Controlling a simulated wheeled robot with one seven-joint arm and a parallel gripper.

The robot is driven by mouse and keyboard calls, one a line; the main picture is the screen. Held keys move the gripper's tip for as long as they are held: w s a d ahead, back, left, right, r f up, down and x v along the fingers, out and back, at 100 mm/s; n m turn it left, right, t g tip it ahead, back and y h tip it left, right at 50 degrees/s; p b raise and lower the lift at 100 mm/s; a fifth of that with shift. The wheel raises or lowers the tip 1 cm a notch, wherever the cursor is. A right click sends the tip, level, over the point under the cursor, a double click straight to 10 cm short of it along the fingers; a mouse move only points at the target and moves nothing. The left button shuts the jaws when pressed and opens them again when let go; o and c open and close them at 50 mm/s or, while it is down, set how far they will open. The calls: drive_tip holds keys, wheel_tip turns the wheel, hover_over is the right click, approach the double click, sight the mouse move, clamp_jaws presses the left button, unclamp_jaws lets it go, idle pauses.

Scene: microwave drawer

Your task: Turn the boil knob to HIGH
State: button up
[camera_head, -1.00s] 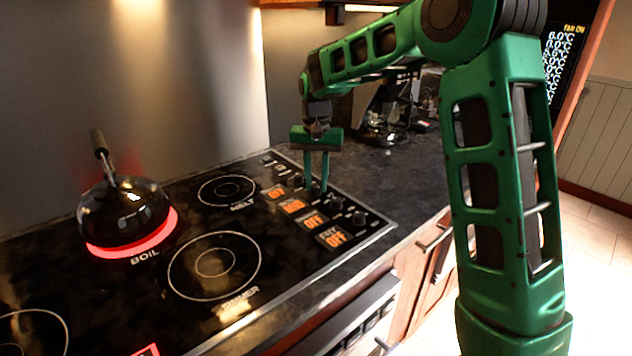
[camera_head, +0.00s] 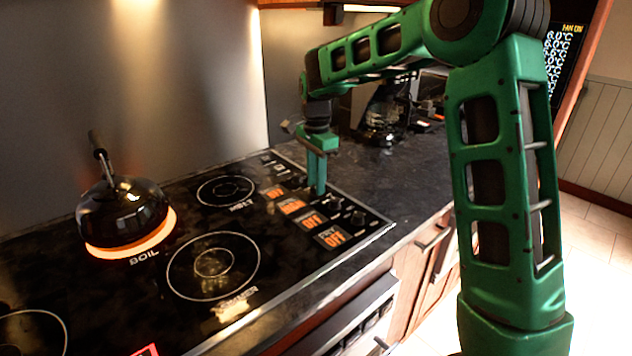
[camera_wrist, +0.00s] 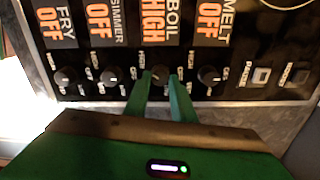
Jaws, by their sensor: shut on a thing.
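The boil knob (camera_wrist: 160,74) is a small dark knob below the BOIL display (camera_wrist: 153,30), which reads HIGH in orange. My gripper (camera_wrist: 160,80) is shut on this knob, with one green finger on each side of it. In the head view my gripper (camera_head: 318,190) points straight down at the row of knobs along the stove's right edge. Its fingers hide the boil knob there. A black pot (camera_head: 122,212) with an upright handle sits on the BOIL burner, which glows orange around its base.
The simmer knob (camera_wrist: 109,75) and melt knob (camera_wrist: 209,75) sit close on either side of my fingers. The fry knob (camera_wrist: 65,76) is further left. The FRY, SIMMER and MELT displays read OFF. A coffee maker (camera_head: 383,115) stands on the counter behind.

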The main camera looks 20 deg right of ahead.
sight(313, 185)
drive_tip(key=shift+w+a+r+m, duration=0.15)
drive_tip(key=shift+w+a+m, duration=0.05)
drive_tip(key=shift+a+m, duration=0.25)
clamp_jaws()
drive_tip(key=shift+m, duration=0.25)
drive_tip(key=o, duration=1)
unclamp_jaws()
drive_tip(key=shift+d, duration=0.1)
drive_tip(key=shift+s+d, duration=0.1)
wheel_tip(313, 185, up, 10)
drive_tip(key=shift+r, duration=0.25)
